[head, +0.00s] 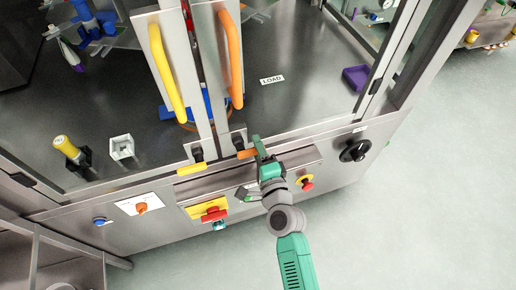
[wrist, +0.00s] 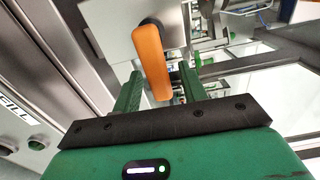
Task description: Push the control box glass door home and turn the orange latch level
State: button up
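The orange latch (head: 247,154) sits at the lower corner of the right glass door's metal frame (head: 215,90), below the door's long orange handle (head: 234,55). In the head view the latch lies roughly crosswise. In the wrist view the orange latch (wrist: 152,62) hangs from a dark pivot, between my fingers in the picture, with gaps on both sides. My gripper (head: 258,148) is at the latch's right end; its green fingers (wrist: 160,88) are apart. I cannot tell whether either finger touches the latch, or whether the door is fully home.
The left door has a yellow handle (head: 167,73) and a yellow latch (head: 192,169). The front panel below carries a red emergency button (head: 307,184), a black knob (head: 355,151) and a red-yellow switch (head: 212,212). Open floor (head: 430,210) lies to the right.

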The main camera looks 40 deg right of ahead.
jog(key=v, duration=0.7)
jog(key=shift+s+a+p, duration=0.2)
jog(key=shift+s+p, duration=0.15)
